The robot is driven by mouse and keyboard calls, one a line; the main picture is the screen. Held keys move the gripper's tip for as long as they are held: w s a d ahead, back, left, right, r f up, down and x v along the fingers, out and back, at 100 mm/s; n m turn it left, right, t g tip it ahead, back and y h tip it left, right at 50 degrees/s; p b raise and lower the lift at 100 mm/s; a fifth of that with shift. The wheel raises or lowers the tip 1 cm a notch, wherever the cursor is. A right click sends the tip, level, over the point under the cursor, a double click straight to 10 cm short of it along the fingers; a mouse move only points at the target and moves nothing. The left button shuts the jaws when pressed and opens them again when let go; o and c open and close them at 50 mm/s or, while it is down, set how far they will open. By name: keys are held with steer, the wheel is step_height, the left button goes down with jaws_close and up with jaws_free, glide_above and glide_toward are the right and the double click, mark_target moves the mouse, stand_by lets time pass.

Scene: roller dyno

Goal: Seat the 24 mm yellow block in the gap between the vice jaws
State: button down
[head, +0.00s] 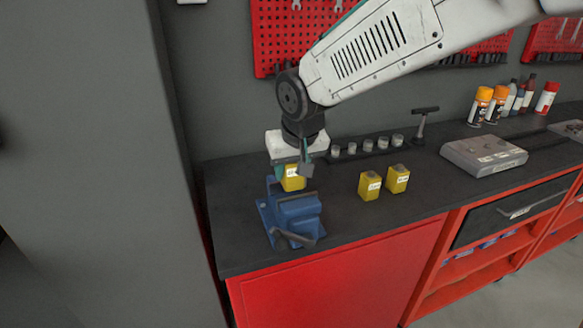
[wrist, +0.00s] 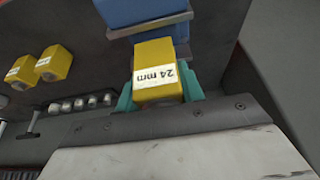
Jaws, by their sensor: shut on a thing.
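The yellow block (wrist: 154,55) with a "24 mm" label is held between the teal fingers of my gripper (wrist: 160,88). In the head view the block (head: 293,180) is at the vice, with my gripper (head: 291,168) above it, pointing down. The blue vice (head: 297,207) stands on the bench's left part; it also shows in the wrist view (wrist: 135,12), just beyond the block. The block is at or just above the jaws. I cannot tell whether its lower end is inside the gap.
Two other yellow blocks (head: 370,186) (head: 397,179) stand on the dark bench (head: 345,222) to the right. A row of small sockets (head: 368,145) and a T-handle tool (head: 422,122) lie behind. A grey case (head: 483,156) and spray cans (head: 482,105) are farther right. A grey pillar (head: 100,150) is left.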

steer(key=shift+f, duration=1.2)
stand_by(0.3)
steer(key=c, duration=0.8)
jaws_free()
steer(key=shift+s, duration=0.1)
steer(key=shift+o, duration=0.3)
steer(key=o, duration=0.3)
steer(key=shift+o, duration=0.2)
steer(key=shift+r, duration=0.15)
steer(key=shift+r, duration=3.4)
